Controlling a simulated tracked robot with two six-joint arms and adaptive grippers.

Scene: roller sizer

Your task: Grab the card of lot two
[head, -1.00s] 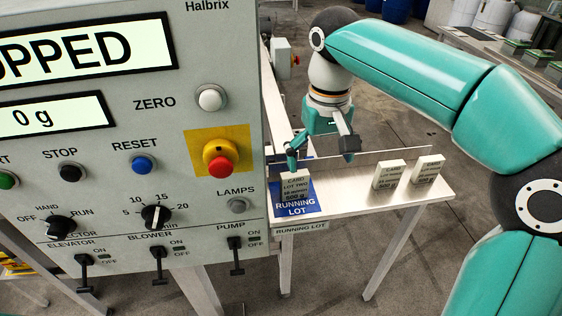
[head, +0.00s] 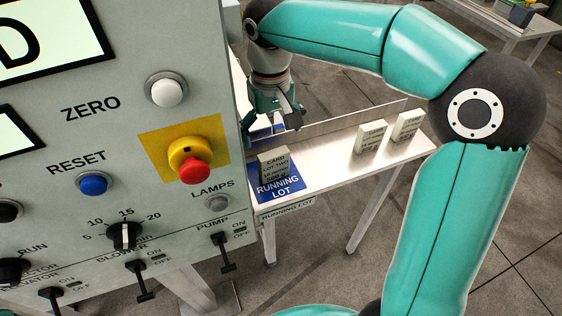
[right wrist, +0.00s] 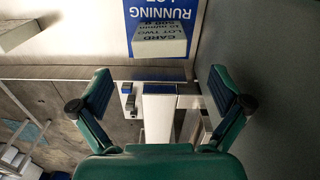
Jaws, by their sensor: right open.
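The card of lot two (head: 274,166) stands upright on the blue "RUNNING LOT" mark (head: 284,187) at the left end of a narrow metal shelf (head: 333,165). In the right wrist view the card (right wrist: 160,40) is ahead of the jaws, beyond the fingertips, with its lettering upside down. My right gripper (head: 276,120) is open and empty, behind and above the card in the head view. In the right wrist view its fingers (right wrist: 160,90) are spread wide, with nothing between them. My left gripper is not in view.
Two other cards (head: 371,137) (head: 408,126) stand farther right on the shelf. A thin rail (head: 340,120) runs along its back. The control panel (head: 120,190), with a red emergency button (head: 194,170), stands close on the left. The shelf between the cards is clear.

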